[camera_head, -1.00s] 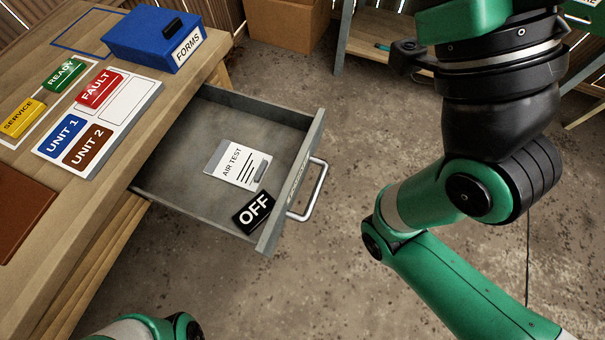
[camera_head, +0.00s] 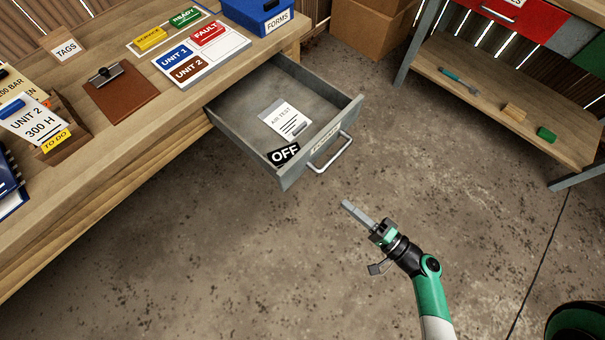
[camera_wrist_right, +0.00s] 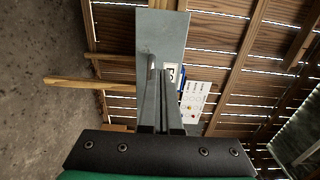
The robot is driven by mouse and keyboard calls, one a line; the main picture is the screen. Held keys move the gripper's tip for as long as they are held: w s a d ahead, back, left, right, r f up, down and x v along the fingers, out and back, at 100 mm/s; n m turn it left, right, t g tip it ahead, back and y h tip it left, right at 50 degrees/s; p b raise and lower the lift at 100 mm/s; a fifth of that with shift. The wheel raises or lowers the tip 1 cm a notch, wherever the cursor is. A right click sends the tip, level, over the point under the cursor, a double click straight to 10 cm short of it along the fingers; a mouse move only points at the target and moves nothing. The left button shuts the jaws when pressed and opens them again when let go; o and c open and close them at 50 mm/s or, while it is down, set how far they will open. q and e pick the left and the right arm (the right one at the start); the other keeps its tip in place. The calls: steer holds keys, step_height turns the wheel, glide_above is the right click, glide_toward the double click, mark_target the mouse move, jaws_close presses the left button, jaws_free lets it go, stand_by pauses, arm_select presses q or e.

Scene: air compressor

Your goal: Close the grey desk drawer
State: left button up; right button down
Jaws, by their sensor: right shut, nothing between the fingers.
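The grey desk drawer (camera_head: 272,157) is pulled out from the wooden desk in the head view. Its front carries a metal bar handle (camera_head: 330,153). Inside lie an AIR TEST card (camera_head: 285,120) and a black OFF tag (camera_head: 284,153). My right gripper (camera_head: 350,208) is shut and empty, in front of the drawer and apart from the handle, its fingers pointing toward the drawer front. In the right wrist view the fingers (camera_wrist_right: 161,92) overlap a grey panel that appears to be the drawer front (camera_wrist_right: 165,35). My left gripper is not in view.
The desk top (camera_head: 130,140) holds a blue FORMS box (camera_head: 262,12), a brown clipboard (camera_head: 121,100) and coloured labels. A shelf bench (camera_head: 500,95) with small items stands at the right. The floor (camera_head: 240,260) around my right gripper is clear.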

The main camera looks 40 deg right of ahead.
mark_target(302, 167)
steer(key=w, duration=0.4)
steer(key=w+a+b, duration=0.1)
steer(key=w, duration=0.4)
steer(key=w+b, duration=0.1)
steer(key=w, duration=0.4)
steer(key=shift+w+a, duration=0.2)
steer(key=shift+w, duration=0.05)
